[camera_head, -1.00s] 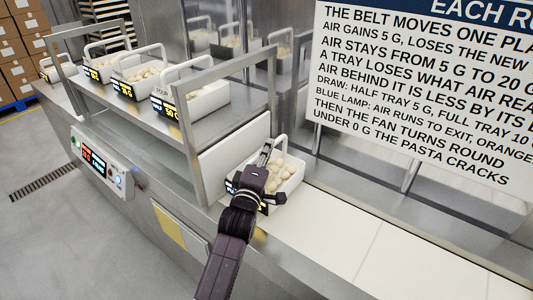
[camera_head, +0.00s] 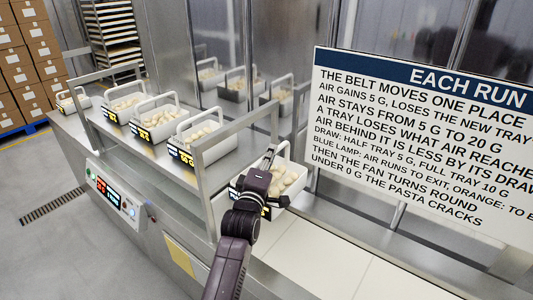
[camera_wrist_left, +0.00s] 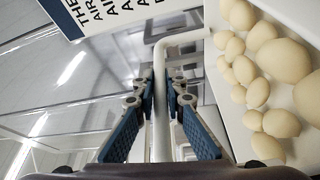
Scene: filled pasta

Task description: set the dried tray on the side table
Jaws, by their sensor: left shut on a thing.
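A white tray (camera_head: 291,201) of pale filled pasta, with an arched handle and a dark label on its front, is at the right end of the conveyor machine, beside the metal frame. My left gripper (camera_head: 268,158) is shut on the tray's handle. In the left wrist view, the two blue-padded fingers (camera_wrist_left: 160,92) close around the white handle bar (camera_wrist_left: 162,125), with pasta pieces (camera_wrist_left: 265,85) to the right. The tray looks raised off the surface below. I cannot make out a separate side table. My right gripper is not in view.
Several pasta trays (camera_head: 158,125) stand on the machine under metal frames (camera_head: 240,122). A large sign (camera_head: 425,140) hangs behind the tray to the right. A bare, pale panelled surface (camera_head: 330,258) lies in front of the sign. Boxes (camera_head: 22,60) are stacked at far left.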

